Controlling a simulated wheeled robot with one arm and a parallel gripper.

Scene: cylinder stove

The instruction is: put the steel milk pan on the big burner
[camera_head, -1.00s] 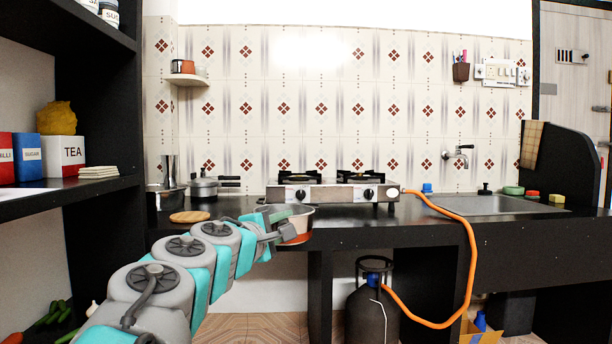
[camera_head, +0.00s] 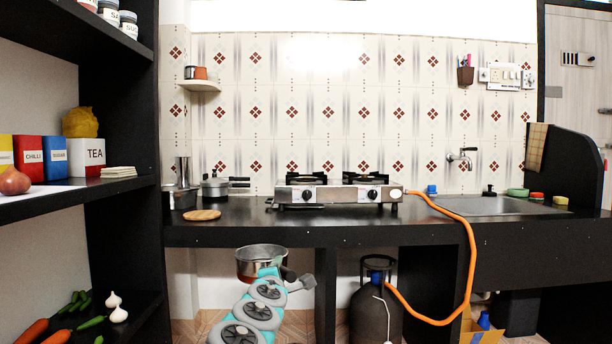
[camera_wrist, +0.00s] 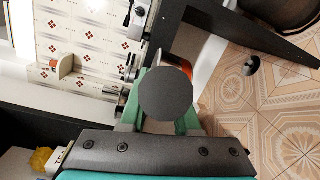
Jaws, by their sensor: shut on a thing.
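A steel pan (camera_head: 262,251) with a copper-coloured base hangs upright in my gripper (camera_head: 272,272), in front of the counter and below its top. My gripper is shut on its dark handle. In the wrist view, the handle's round end (camera_wrist: 165,92) fills the middle between the greenish fingers and hides most of the pan. The stove (camera_head: 336,194) stands on the counter, up and to the right of the pan. It has a left burner (camera_head: 306,179) and a right burner (camera_head: 364,178), both bare. I cannot tell which is bigger.
The black counter (camera_head: 250,236) edge lies above the pan. A lidded pot (camera_head: 215,188), steel tumbler (camera_head: 182,170) and wooden board (camera_head: 202,215) stand left of the stove. An orange hose (camera_head: 470,250) runs to the gas cylinder (camera_head: 375,312). A dark shelf (camera_head: 118,200) stands at left.

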